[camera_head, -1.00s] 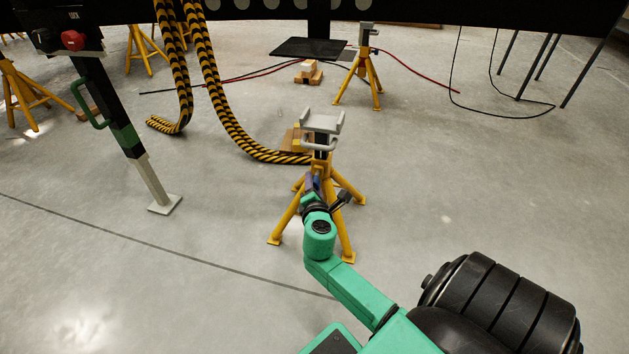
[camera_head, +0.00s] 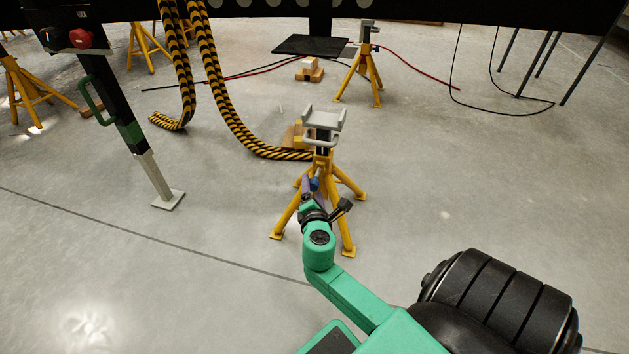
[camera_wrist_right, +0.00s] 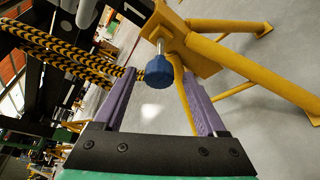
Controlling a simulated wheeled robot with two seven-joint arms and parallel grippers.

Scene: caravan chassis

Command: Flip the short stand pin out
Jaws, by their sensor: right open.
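The short stand (camera_head: 321,160) is a yellow tripod with a grey cradle on top, in the middle of the head view. Its pin has a blue knob (camera_wrist_right: 159,72) on a short metal shaft and sticks out of the yellow stand body in the right wrist view. The knob also shows as a small blue spot in the head view (camera_head: 314,184). My right gripper (camera_wrist_right: 160,76) is open, with one purple finger on each side of the knob. Gaps show beside the knob, and I cannot tell how deep it sits between the fingers. My left gripper is not in view.
A striped yellow-black hose (camera_head: 222,98) hangs down and runs to the stand. A black post (camera_head: 112,105) with a grey foot stands at left. Another yellow stand (camera_head: 365,75) is behind, near red and black cables.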

